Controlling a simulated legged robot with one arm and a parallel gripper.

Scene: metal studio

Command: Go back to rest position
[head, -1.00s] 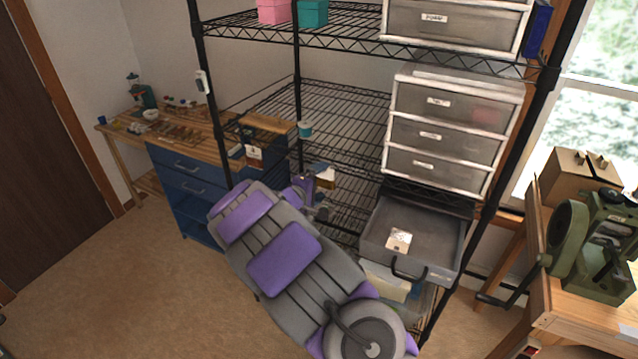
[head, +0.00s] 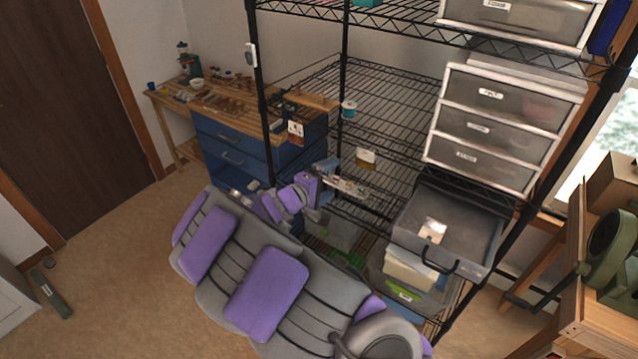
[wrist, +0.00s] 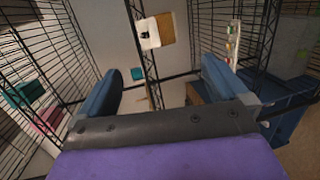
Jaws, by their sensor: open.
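My gripper (wrist: 174,72) is open, with two blue fingers apart and nothing between them in the wrist view. In the head view my gripper (head: 325,178) is at the front of the black wire shelving (head: 390,100), to the left of the open grey drawer (head: 460,228). My purple and grey arm stretches across the lower middle of the head view and hides part of the floor and lower shelves. I cannot tell whether the gripper touches the shelving.
A blue workbench (head: 222,142) stands behind at left, near a brown door (head: 75,100). White-framed drawers (head: 500,125) sit on the shelf. A wooden stand (head: 600,300) with a green machine (head: 612,245) is at right. Floor (head: 110,270) at left is mostly clear.

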